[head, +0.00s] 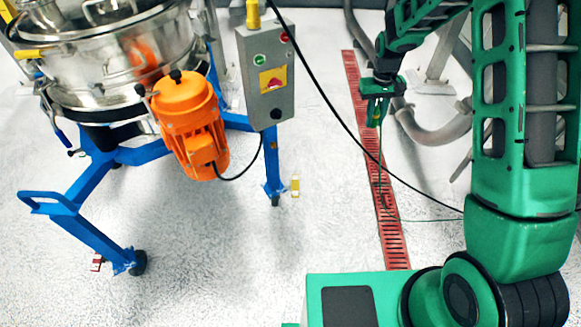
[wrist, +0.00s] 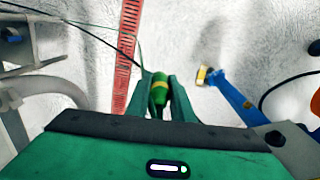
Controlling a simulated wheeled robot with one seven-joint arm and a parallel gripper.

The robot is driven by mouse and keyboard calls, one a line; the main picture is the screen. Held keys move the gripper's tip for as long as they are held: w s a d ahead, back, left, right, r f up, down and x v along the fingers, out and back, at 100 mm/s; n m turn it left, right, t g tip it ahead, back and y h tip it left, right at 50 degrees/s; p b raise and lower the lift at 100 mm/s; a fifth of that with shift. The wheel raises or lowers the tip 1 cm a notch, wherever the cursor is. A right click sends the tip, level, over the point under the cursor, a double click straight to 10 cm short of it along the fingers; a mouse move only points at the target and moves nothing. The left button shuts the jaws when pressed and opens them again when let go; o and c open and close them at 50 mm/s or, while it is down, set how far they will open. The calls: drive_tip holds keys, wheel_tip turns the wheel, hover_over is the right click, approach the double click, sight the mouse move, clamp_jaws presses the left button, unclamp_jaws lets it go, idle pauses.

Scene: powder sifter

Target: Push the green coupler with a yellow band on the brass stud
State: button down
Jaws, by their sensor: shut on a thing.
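The green coupler with a yellow band (wrist: 160,86) sits between the two green fingers of my gripper (wrist: 160,98) in the wrist view. I cannot pick out the brass stud for sure. A small yellow piece stands by the foot of a blue leg (head: 295,185), also in the wrist view (wrist: 202,75); I cannot tell what it is.
The steel sifter (head: 100,62) stands on a blue wheeled frame (head: 85,225) at left, with an orange motor (head: 190,115). A grey control box (head: 266,75) stands beside it. A black cable crosses toward my arm. Grey pipes (head: 430,130) lie right of the red grating (head: 390,230).

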drive_tip(key=w+a+f+n+t+h, duration=0.2)
drive_tip(key=w+a+f+n+t, duration=0.25)
drive_tip(key=w+f+n, duration=0.35)
drive_tip(key=w+a+f+n+t+h, duration=0.2)
drive_tip(key=w+a+f+n+t, duration=0.25)
drive_tip(key=f, duration=0.55)
drive_tip(key=s+a+f+n+t+y, duration=0.3)
drive_tip(key=s+a+n+y, duration=0.2)
drive_tip(key=s+a+y, duration=0.3)
drive_tip(key=s+a+f+n+t+y, duration=0.35)
drive_tip(key=s+a+n+y, duration=0.2)
drive_tip(key=a, duration=0.55)
drive_tip(key=x, duration=0.7)
drive_tip(key=shift+r, duration=0.45)
drive_tip(key=shift+w+d, duration=0.1)
drive_tip(key=shift+w, duration=0.05)
drive_tip(key=shift+x, duration=0.8)
idle(0.5)
